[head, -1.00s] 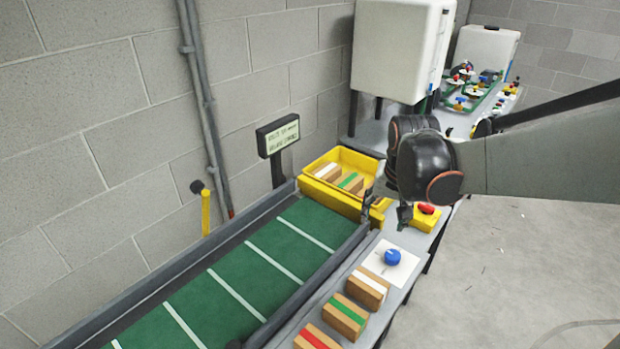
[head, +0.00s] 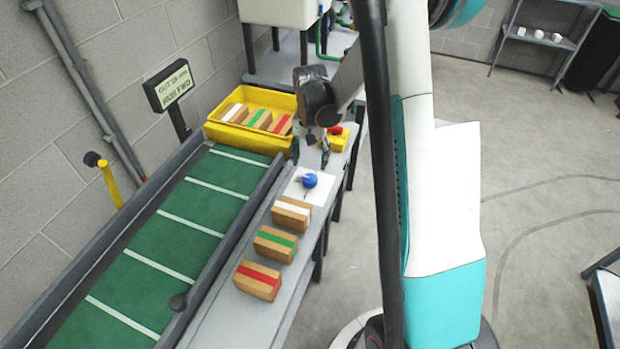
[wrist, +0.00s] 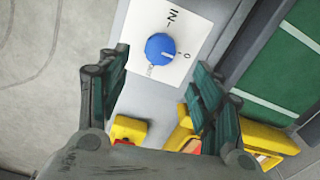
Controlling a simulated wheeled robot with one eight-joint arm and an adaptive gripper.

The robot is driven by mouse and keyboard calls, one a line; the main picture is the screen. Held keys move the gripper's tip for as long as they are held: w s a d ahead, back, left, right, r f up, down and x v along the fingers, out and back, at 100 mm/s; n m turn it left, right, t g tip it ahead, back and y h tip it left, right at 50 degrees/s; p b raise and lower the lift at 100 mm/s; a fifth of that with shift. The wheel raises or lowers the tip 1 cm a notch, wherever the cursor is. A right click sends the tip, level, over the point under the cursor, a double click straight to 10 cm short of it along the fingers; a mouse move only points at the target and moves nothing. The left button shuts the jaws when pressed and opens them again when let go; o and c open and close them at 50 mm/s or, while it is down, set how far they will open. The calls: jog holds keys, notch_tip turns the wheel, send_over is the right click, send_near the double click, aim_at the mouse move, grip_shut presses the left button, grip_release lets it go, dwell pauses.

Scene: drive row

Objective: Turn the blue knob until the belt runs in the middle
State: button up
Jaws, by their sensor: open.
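The blue knob (head: 310,181) sits on a white marked plate (head: 296,192) on the grey ledge beside the belt. In the wrist view the knob (wrist: 160,47) has a pale pointer line, with printed marks around it on the plate. The green belt (head: 190,215) with white cross lines lies left of the ledge in the head view. My gripper (wrist: 155,95) is open; its two fingers stand apart with the knob showing beyond and between them, not touched. In the head view my gripper (head: 315,150) is above the ledge, just behind the knob.
A small display (head: 170,85) stands by the belt's far end. A yellow bin (head: 225,135) holds several striped blocks. A red button on a yellow box (head: 338,138) is near the knob. Three striped blocks (head: 275,244) line the ledge in front. Open floor lies right.

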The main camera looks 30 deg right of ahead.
aim_at(310, 178)
notch_tip(310, 178, down, 9)
jog(key=shift+r+b, duration=0.15)
jog(key=shift+b, duration=1)
jog(key=shift+c, duration=0.5)
jog(key=c, duration=1)
